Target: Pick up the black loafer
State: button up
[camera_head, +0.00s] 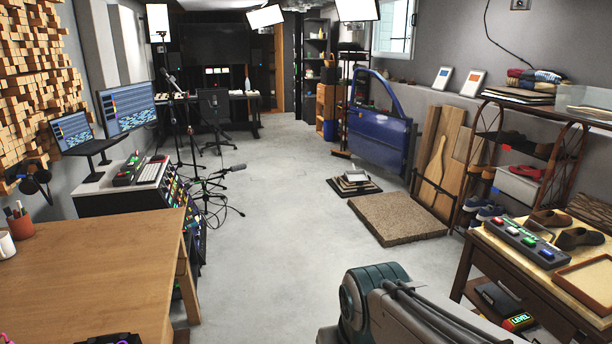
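A dark, near-black low shoe (580,238), which looks like the black loafer, sits on the wooden table at the right. A brown shoe (551,219) lies just behind and to its left. My arm's dark grey and teal links show at the bottom centre and right, in front of and to the left of that table. My gripper's fingers cannot be made out in this view. Nothing is seen touching the dark shoe.
A pedal board (525,240) lies left of the shoes, and a brown-rimmed tray (588,284) lies in front of them. A shelf rack (508,170) stands behind the table. A desk (105,275) fills the lower left.

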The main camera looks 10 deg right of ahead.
aim_at(568, 240)
jog(key=z, duration=0.25)
jog(key=i, duration=1.55)
jog(key=z, duration=1.2)
jog(key=i, duration=1.1)
jog(key=z, duration=1.5)
jog(key=i, duration=0.9)
jog(key=z, duration=0.3)
